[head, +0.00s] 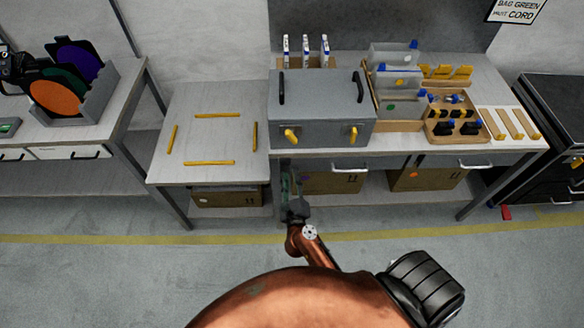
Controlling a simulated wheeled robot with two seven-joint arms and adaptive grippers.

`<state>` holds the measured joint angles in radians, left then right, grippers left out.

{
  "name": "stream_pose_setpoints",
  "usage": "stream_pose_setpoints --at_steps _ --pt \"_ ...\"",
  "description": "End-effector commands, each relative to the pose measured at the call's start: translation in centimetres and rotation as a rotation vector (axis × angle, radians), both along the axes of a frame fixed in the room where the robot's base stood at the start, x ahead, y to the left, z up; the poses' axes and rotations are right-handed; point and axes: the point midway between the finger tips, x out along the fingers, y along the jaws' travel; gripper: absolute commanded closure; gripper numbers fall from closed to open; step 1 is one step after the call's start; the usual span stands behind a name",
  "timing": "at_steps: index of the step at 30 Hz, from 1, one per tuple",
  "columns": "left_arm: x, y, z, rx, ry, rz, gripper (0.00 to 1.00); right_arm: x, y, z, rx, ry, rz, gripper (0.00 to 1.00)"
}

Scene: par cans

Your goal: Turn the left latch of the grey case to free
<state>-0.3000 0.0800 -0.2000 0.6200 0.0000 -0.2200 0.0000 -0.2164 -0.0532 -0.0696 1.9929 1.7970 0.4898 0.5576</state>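The grey case (322,109) stands shut on the bench, with two dark handles on its lid. Its left latch (291,135) is a yellow tab on the front face, leaning at a slant. The right latch (353,134) is a similar yellow tab, closer to upright. My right gripper (292,186) is below and in front of the bench edge, under the left latch and apart from the case. It is small and dark here, and its finger opening is unclear. My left gripper is not in view.
A lower table (188,124) with yellow strips marking a bare area stands left of the case. Right of it are clear bins (399,95) and a wooden tray (430,126). Cardboard boxes (332,182) sit under the bench. The floor in front is clear.

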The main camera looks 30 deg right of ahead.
Motion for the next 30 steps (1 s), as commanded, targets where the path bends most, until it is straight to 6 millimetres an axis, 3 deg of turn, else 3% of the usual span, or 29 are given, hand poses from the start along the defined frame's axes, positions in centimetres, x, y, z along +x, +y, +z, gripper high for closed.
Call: stream_pose_setpoints --at_steps 21,30 --pt "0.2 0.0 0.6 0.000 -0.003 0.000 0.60 -2.3 2.0 -13.3 -0.518 0.341 0.207 0.71" --pt "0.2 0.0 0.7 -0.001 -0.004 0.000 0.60 -3.6 2.7 -16.9 -0.652 0.428 0.285 0.71"
